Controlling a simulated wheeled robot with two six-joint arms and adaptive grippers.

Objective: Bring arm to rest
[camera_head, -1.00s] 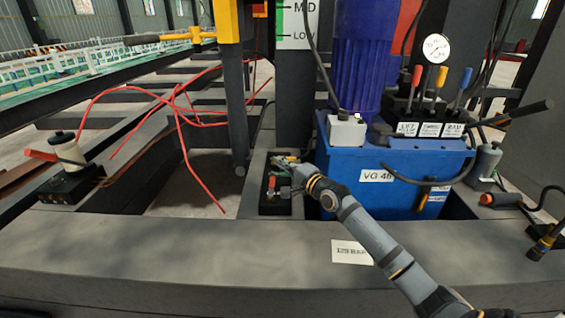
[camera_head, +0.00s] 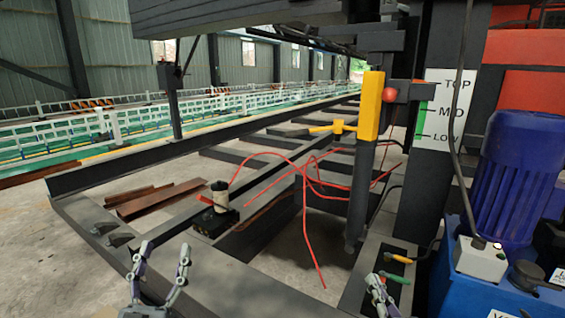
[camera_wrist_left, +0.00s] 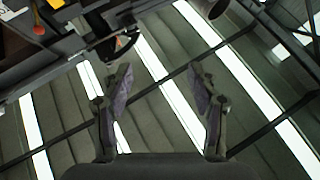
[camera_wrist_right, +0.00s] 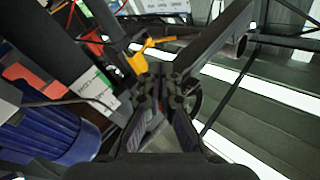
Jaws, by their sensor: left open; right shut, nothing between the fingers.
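My left gripper (camera_head: 162,256) is at the bottom left of the head view, its two fingers spread and nothing between them. The left wrist view shows the same gripper (camera_wrist_left: 159,78) open and empty. My right gripper (camera_head: 374,281) is at the bottom of the head view, in front of a small dark holder with green- and yellow-handled pieces (camera_head: 395,277). Whether it touches them I cannot tell. In the right wrist view the right gripper (camera_wrist_right: 159,85) has its fingertips together, with nothing held.
A dark steel frame (camera_head: 215,262) runs across the front. A cream spool (camera_head: 220,194) with a red wire stands on it. A yellow-topped post (camera_head: 371,108), a TOP/MID/LOW scale (camera_head: 447,110) and a blue pump unit (camera_head: 515,180) stand to the right.

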